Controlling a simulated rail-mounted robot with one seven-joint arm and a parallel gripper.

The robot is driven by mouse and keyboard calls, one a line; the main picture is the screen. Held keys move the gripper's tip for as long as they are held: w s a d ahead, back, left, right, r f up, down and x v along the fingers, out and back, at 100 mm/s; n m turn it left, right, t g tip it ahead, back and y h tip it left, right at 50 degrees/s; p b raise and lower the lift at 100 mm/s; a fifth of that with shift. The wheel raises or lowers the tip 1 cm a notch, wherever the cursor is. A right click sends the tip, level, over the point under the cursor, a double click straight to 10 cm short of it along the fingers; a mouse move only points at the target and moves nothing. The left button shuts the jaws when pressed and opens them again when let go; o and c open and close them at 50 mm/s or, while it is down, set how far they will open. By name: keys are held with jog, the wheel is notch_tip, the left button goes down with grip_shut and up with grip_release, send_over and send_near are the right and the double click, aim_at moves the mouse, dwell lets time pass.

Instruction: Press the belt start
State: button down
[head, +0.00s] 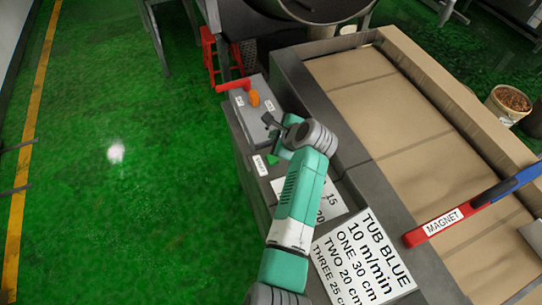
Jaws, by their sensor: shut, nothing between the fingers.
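A small green button (272,160) sits on the grey ledge beside the belt, next to a small white label (259,165) whose print is too small to read surely. My gripper (270,128) is dark and shut, with nothing seen in it. It shows just above the green button in the head view, apart from it in the picture; its height over the ledge is hard to tell. My wrist partly covers the ledge to the right of the button.
A grey box with an orange knob (254,97) and a red lever (233,86) stands behind my gripper. The tan belt (400,115) lies right, with a red and blue magnet bar (445,221) across it. A printed card (362,258) lies in front. Green floor (120,200) is open at left.

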jog(key=b, duration=0.8)
send_over(274, 160)
notch_tip(274, 160, down, 8)
jog(key=shift+f, duration=0.4)
jog(key=shift+f, duration=0.1)
dwell(1.1)
jog(key=shift+f, duration=0.3)
jog(key=shift+f, duration=0.5)
dwell(0.8)
jog(key=shift+r+p, duration=0.85)
jog(key=shift+r, duration=0.05)
